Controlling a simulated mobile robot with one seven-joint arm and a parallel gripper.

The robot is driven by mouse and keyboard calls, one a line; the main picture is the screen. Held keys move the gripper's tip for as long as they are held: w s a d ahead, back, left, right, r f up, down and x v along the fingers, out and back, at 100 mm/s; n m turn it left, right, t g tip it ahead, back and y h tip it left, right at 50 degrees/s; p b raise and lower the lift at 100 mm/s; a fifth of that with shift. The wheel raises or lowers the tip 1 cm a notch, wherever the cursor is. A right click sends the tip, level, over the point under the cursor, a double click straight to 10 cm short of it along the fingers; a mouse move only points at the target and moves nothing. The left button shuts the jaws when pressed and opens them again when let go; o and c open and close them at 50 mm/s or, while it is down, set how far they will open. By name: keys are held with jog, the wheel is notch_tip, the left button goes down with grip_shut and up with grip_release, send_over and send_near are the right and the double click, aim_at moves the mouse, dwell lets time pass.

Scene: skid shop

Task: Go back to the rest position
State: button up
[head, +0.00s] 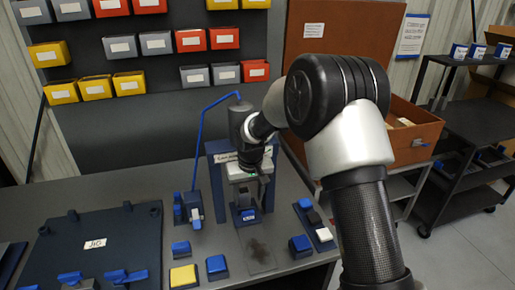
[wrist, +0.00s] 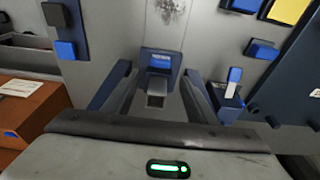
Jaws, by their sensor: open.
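My gripper (head: 245,190) points down at the workbench (head: 212,178), in front of a dark blue upright frame (head: 216,182). In the wrist view my gripper (wrist: 158,76) shows two grey fingers spread apart. A dark blue block with a bright blue label (wrist: 161,59) shows between and beyond the fingertips; a small grey block (wrist: 156,97) lies nearer. Neither looks pinched. Whether the fingers touch the blue block is not clear. The block's blue front also shows just below my gripper in the head view (head: 248,215).
A blue clamp-like fixture (head: 188,208) stands left of my gripper. Blue and yellow blocks (head: 184,276) lie in front. A dark panel (head: 85,250) fills the bench's left. A brown cabinet (head: 415,135) and black cart (head: 460,120) stand right. Bins hang on the back board (head: 200,105).

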jog(key=s+d+r+t+p, duration=0.1)
jog(key=s+d+r, duration=0.25)
jog(key=r, duration=0.35)
jog(key=s+d+r+m+p, duration=0.1)
jog(key=s+d+r, duration=0.25)
jog(key=r, duration=0.45)
jog(key=s+d+r+t+p, duration=0.1)
jog(key=s+d+r, duration=0.25)
jog(key=r, duration=0.35)
jog(key=s+d+r+m+p, duration=0.1)
jog(key=s+d+r, duration=0.2)
jog(key=s, duration=0.7)
jog(key=s+d+r+m+t+p, duration=0.1)
jog(key=s+d+r, duration=0.2)
jog(key=s, duration=0.8)
jog(key=shift+s+d+r+h, duration=0.2)
jog(key=shift+r+h, duration=0.1)
jog(key=shift+r, duration=0.4)
